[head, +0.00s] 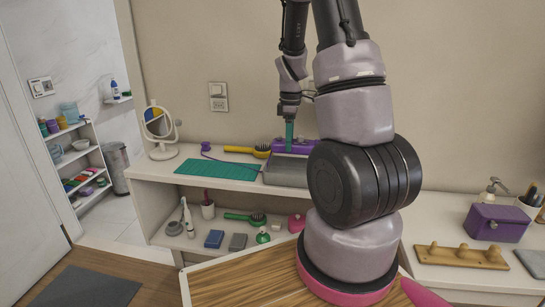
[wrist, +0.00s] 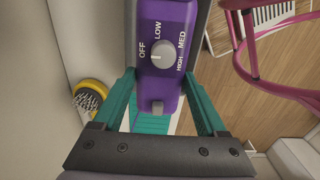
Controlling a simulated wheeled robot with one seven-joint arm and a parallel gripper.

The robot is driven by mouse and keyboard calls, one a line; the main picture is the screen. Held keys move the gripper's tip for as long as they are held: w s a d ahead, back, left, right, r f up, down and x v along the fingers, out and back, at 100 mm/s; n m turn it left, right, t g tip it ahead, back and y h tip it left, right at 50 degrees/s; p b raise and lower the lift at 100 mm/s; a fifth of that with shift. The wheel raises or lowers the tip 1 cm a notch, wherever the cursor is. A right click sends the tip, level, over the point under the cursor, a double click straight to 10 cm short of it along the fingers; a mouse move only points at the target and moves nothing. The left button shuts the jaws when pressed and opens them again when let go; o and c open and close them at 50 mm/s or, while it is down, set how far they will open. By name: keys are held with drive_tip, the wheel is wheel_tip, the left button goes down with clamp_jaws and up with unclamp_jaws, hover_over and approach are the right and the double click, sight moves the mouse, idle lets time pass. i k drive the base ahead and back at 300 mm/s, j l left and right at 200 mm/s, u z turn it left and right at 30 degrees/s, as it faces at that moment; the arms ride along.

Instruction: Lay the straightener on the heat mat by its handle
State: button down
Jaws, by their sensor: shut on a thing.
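The straightener shows in the wrist view as a purple handle (wrist: 170,75) with a white dial marked OFF, LOW, MED and HIGH. In the head view its purple body (head: 303,147) is at the back of the counter, partly hidden by my arm. My gripper (head: 289,137) points down, with a teal finger (wrist: 118,103) on each side of the handle, shut on it. A teal gridded mat (head: 218,169) lies to the left; a bit shows below the handle in the wrist view (wrist: 150,123). A grey slab (head: 284,174) is just in front. I cannot tell which is the heat mat.
A yellow brush (head: 240,150) lies behind the teal mat and shows left of the fingers in the wrist view (wrist: 88,97). A round mirror (head: 158,122) stands at the counter's left end.

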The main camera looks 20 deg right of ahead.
sight(218, 168)
drive_tip(key=i+j, duration=0.15)
drive_tip(key=j, duration=0.2)
drive_tip(key=i+j, duration=0.15)
drive_tip(key=j, duration=0.15)
drive_tip(key=i+j, duration=0.2)
drive_tip(key=j, duration=0.15)
drive_tip(key=i+j, duration=0.15)
drive_tip(key=j, duration=0.2)
